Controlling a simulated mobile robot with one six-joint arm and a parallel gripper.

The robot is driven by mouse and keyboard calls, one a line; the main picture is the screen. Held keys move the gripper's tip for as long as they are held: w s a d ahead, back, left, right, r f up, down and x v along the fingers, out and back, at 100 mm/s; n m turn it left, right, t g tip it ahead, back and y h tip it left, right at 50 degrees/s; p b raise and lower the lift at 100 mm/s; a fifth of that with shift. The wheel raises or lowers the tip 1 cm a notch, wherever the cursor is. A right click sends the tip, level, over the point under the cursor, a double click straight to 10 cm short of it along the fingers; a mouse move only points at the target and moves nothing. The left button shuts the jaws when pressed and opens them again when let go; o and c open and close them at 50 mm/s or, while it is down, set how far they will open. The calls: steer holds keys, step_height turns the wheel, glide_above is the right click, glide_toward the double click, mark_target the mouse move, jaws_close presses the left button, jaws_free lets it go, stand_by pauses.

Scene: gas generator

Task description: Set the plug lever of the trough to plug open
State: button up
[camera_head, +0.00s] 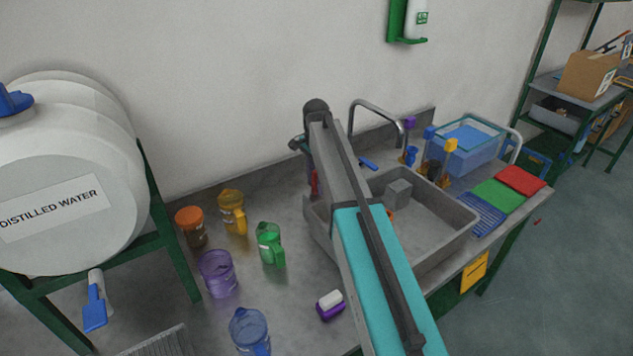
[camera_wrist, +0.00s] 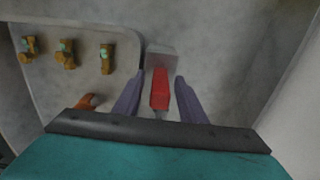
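The trough (camera_head: 430,262) is a grey sink set in the bench in the head view, partly covered by my arm. In the wrist view a red lever (camera_wrist: 160,88) stands in front of a grey block (camera_wrist: 160,55). My gripper (camera_wrist: 159,77) is open, with one purple-grey finger on each side of the red lever. Gaps show between the fingers and the lever; whether either touches lower down is hidden. In the head view a small red part (camera_head: 314,182) shows beside my arm at the trough's left; my fingers cannot be made out there.
Several brass-coloured fittings (camera_wrist: 66,54) and an orange part (camera_wrist: 88,102) lie left of the fingers. A curved metal pipe (camera_head: 378,104) rises behind the trough. Coloured jugs, including a green one (camera_head: 269,244), stand left of my arm. A clear blue bin (camera_head: 467,146) stands right.

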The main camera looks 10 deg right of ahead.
jaws_close()
steer(key=shift+w+d, duration=0.1)
steer(key=shift+w+d+g+y+p, duration=0.15)
steer(key=shift+d+g+y+p, duration=0.2)
steer(key=shift+y, duration=0.25)
steer(key=shift+d+y+p, duration=0.1)
steer(key=shift+y+p, duration=0.25)
steer(key=shift+y, duration=0.35)
jaws_free()
